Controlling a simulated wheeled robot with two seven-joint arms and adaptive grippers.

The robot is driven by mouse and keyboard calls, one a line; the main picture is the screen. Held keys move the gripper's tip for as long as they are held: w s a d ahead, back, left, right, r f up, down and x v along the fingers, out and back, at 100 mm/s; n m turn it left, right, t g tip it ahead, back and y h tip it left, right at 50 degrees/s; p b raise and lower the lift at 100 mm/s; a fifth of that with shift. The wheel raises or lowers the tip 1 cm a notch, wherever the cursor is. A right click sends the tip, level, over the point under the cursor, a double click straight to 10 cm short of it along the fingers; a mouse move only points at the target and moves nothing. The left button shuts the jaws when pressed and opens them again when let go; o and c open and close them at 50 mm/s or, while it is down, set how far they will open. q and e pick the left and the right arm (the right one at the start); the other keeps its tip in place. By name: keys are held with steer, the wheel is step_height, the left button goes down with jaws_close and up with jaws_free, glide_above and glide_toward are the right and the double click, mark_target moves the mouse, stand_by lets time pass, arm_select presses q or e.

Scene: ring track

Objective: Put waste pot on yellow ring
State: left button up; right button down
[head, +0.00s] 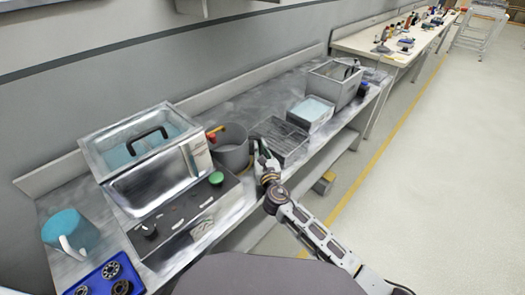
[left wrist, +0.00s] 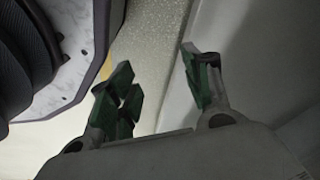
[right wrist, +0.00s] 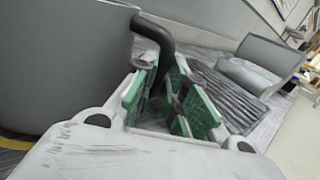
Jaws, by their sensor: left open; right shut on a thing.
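The waste pot, a grey round pot (head: 232,153), stands upright on the metal bench right of the ultrasonic bath. It fills the left of the right wrist view (right wrist: 65,60). My right gripper (head: 262,160) is at its right side. In the right wrist view its green-padded fingers (right wrist: 165,98) are shut on the pot's dark curved handle (right wrist: 158,38). A yellow strip (right wrist: 12,138), perhaps part of the yellow ring, shows under the pot's lower edge; most is hidden, and I cannot tell whether the pot touches it. My left gripper (left wrist: 160,82) is open and empty, away from the bench objects.
The steel bath (head: 150,190) with blue liquid stands left of the pot. A wire rack (head: 280,138), a tray of blue liquid (head: 311,112) and a grey bin (head: 335,82) stand to the right. A blue jug (head: 72,235) and a blue tray (head: 105,284) are at near left.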

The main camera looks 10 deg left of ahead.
arm_select(q)
steer(key=shift+w+d+r, duration=0.4)
steer(key=shift+d+r, duration=0.05)
arm_select(e)
steer(key=shift+f, duration=0.15)
arm_select(q)
steer(key=shift+r, duration=0.15)
arm_select(e)
steer(key=c, duration=1.5)
jaws_free()
arm_select(q)
steer(key=shift+w, duration=0.1)
arm_select(e)
steer(key=shift+o, duration=0.2)
